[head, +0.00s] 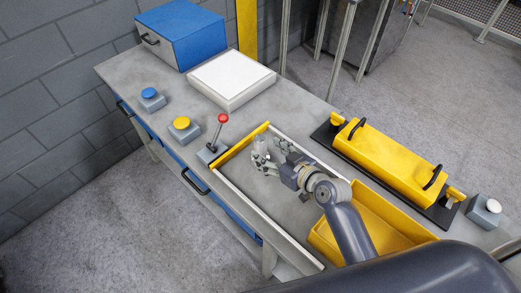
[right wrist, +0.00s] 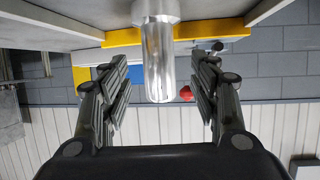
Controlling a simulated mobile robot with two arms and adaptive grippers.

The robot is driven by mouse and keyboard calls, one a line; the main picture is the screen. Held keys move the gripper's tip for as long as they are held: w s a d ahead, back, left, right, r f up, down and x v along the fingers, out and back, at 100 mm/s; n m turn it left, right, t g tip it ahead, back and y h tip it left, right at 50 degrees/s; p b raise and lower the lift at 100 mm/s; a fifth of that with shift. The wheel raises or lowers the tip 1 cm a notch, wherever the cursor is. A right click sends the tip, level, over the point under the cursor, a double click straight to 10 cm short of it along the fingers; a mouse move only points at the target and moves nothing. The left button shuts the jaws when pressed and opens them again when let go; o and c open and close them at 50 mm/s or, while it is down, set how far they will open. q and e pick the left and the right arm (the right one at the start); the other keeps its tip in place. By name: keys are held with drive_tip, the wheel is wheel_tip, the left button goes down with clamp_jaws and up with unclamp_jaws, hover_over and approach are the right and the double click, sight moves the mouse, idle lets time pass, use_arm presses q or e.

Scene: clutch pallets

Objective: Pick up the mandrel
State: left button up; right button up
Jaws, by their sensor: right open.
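The mandrel (right wrist: 158,50) is a shiny metal cylinder with a rounded end and a wider collar, seen at the top middle of the right wrist view. My right gripper (right wrist: 157,85) is open, with one finger on each side of the mandrel and a gap on both sides. In the head view my right gripper (head: 270,154) is low over the framed part of the bench, near its yellow end bar. I cannot clearly tell the mandrel from the fingers there. My left gripper is not in view.
A red-knobbed lever (head: 222,119) stands just left of the framed area. A yellow tray (head: 325,240) lies under my right arm. A yellow cover with black handles (head: 390,155) is at the right. A white block (head: 232,80) and blue box (head: 180,35) stand farther back.

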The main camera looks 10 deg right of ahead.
sight(265, 149)
drive_tip(key=shift+w+a+f, duration=0.1)
drive_tip(key=shift+w+a, duration=0.1)
drive_tip(key=shift+w, duration=0.3)
drive_tip(key=p+x, duration=0.1)
drive_tip(key=x, duration=0.3)
drive_tip(key=shift+w+f, duration=0.1)
drive_tip(key=shift+w, duration=0.05)
clamp_jaws()
